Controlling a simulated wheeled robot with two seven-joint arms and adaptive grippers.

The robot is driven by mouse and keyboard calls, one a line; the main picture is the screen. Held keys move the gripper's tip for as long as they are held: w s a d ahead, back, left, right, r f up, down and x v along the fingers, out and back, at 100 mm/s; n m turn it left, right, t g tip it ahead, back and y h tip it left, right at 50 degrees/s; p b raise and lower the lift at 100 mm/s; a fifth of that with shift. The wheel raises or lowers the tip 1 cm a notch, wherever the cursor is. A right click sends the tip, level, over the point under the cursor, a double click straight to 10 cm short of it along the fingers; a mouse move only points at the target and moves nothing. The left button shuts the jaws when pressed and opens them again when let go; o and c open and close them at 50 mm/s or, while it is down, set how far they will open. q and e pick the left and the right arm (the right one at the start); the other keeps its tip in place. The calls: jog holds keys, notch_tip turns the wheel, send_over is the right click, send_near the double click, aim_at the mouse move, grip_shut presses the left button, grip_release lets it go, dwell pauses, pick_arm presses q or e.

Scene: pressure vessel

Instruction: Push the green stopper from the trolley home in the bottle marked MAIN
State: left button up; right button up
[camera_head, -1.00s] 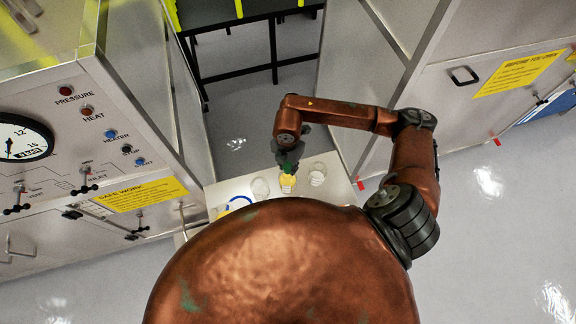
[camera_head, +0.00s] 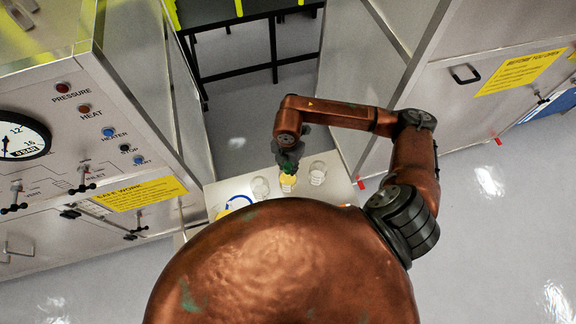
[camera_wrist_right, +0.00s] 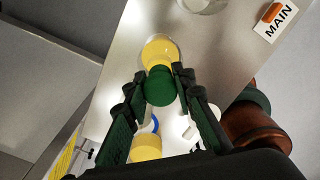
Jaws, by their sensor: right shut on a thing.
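The green stopper (camera_wrist_right: 161,87) is between the two fingers of my right gripper (camera_wrist_right: 162,92), which is shut on it. In the head view the right gripper (camera_head: 289,164) is above the trolley top. A bottle with yellow contents (camera_head: 287,180) stands directly below the stopper. In the wrist view the yellow bottle (camera_wrist_right: 160,49) lines up with the stopper and appears to touch it; how deep the stopper sits cannot be told. A MAIN label (camera_wrist_right: 278,22) lies on the trolley top near an orange piece. My left gripper is not in view.
The trolley top (camera_head: 338,190) also carries clear glasses to the left (camera_head: 260,187) and right (camera_head: 317,173) of the yellow bottle. A blue ring (camera_head: 240,202) lies further left. Steel cabinets (camera_head: 130,110) flank the trolley on both sides.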

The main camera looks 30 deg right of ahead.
aim_at(288, 165)
jog(key=shift+f+b, duration=0.3)
jog(key=shift+f, duration=0.2)
jog(key=o, duration=1.1)
jog(key=shift+r, duration=0.1)
jog(key=shift+o, duration=0.2)
notch_tip(288, 165, up, 11)
jog(key=shift+f, duration=0.1)
jog(key=shift+r, duration=0.6)
